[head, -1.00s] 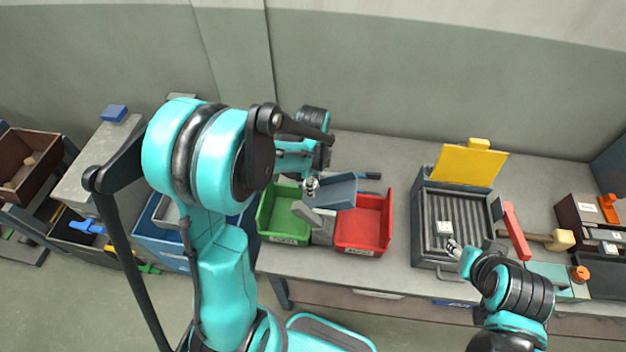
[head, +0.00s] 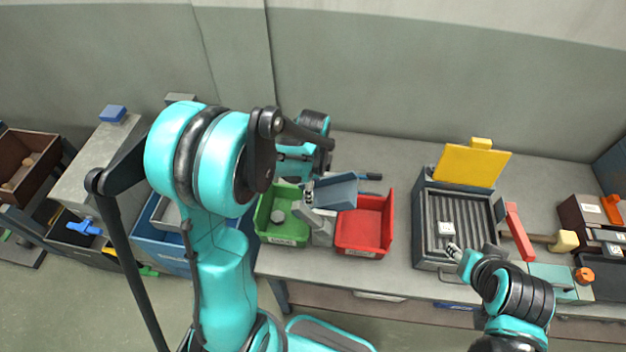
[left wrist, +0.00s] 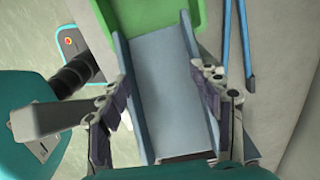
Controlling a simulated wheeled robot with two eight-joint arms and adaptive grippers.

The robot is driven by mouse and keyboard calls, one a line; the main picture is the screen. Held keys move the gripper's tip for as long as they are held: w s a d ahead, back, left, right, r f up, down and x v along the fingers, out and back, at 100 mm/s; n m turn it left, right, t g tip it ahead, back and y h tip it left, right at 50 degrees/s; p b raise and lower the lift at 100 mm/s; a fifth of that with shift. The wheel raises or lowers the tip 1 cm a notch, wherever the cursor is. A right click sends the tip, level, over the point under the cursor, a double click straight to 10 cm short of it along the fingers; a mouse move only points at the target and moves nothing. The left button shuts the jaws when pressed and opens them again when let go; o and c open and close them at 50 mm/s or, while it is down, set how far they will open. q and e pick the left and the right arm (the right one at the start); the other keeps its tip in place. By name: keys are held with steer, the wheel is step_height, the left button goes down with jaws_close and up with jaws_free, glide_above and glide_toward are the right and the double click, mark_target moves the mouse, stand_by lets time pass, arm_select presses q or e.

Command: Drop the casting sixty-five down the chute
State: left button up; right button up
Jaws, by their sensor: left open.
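The chute (head: 335,191) is a blue-grey trough above the green bin (head: 262,226) and the red bin (head: 372,240). In the left wrist view the chute (left wrist: 160,85) leads into the green bin (left wrist: 140,14). A small round grey piece (head: 278,216), which looks like a casting, lies in the green bin; no number is readable. My left gripper (left wrist: 166,92) is open and empty, its fingers over the chute's two sides. My right gripper (head: 453,249) is at the front of the ribbed tray, below a small pale block (head: 445,228); its jaws are too small to judge.
A ribbed tray (head: 418,230) with a raised yellow lid (head: 470,165) stands right of the bins. A red-handled lever (head: 520,232) and a mallet (head: 564,241) are beside it. Bare bench lies between the red bin and the tray.

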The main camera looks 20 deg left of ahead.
arm_select(q)
step_height(320, 180, up, 12)
steer(key=shift+f, duration=0.2)
steer(key=shift+s+f, duration=0.1)
arm_select(e)
steer(key=shift+s, duration=0.1)
stand_by(1.1)
